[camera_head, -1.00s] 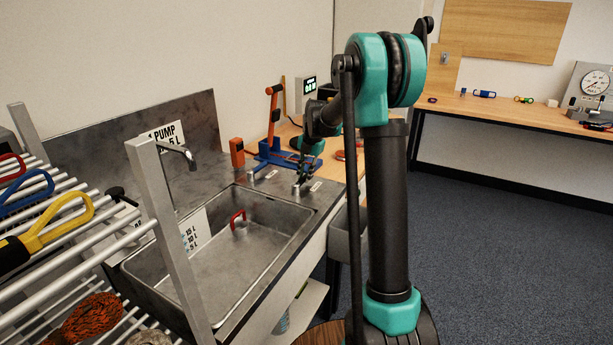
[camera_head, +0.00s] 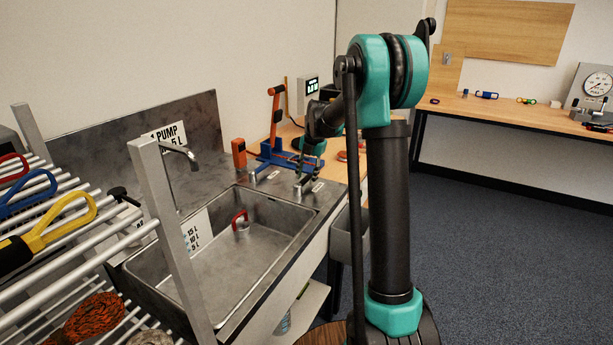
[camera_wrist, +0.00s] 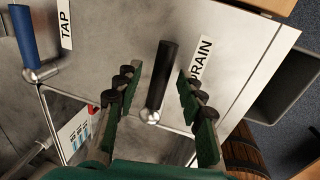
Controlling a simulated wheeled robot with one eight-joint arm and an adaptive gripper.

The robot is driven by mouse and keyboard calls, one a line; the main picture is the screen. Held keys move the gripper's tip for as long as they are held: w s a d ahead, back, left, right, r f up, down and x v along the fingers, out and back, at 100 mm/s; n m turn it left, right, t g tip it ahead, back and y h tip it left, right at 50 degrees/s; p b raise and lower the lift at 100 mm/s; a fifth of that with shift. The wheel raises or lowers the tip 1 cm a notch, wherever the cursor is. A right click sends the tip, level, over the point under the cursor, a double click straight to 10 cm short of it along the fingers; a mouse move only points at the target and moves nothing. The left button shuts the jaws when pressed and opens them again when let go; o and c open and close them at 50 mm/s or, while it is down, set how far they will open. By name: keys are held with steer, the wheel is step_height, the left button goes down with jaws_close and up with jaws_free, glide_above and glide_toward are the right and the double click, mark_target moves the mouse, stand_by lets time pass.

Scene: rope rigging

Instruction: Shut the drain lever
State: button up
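The drain lever (camera_wrist: 159,85) has a black grip on a bright metal pivot, beside the DRAIN label (camera_wrist: 202,59) in the wrist view. My gripper (camera_wrist: 156,78) is open, with one finger on each side of the grip in that view. A gap shows on both sides, so neither finger appears to touch the lever. I cannot tell how far the fingers are above it. In the head view my gripper (camera_head: 303,172) points down over the far right corner of the sink, and the lever is hardly distinguishable.
A blue lever (camera_wrist: 27,38) by the TAP label stands left in the wrist view. A blue and orange device (camera_head: 276,145) stands behind my gripper. A rack with coloured loops (camera_head: 60,220) is at left.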

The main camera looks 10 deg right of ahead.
step_height(320, 180, up, 12)
steer(key=s+d, duration=0.1)
steer(key=d, duration=0.1)
steer(key=shift+s+f, duration=0.15)
steer(key=shift+s, duration=0.05)
steer(key=s+f+m, duration=0.2)
steer(key=s+m, duration=0.2)
steer(key=s, duration=0.1)
steer(key=s+d+f+m+t, duration=0.1)
steer(key=s+f+m, duration=0.2)
steer(key=s+m, duration=0.2)
steer(key=s+d+f+m, duration=0.1)
steer(key=s+f+m, duration=0.2)
steer(key=s, duration=0.3)
steer(key=shift+f+m+h, duration=0.1)
steer(key=shift+m+h, duration=0.3)
steer(key=shift+m, duration=0.5)
steer(key=s+d+f+m+t, duration=0.1)
steer(key=s+f+m, duration=0.5)
steer(key=s, duration=0.3)
steer(key=s+d+f+m+t+h, duration=0.1)
steer(key=s+f+m, duration=0.5)
steer(key=s+m, duration=0.3)
steer(key=shift+s, duration=0.8)
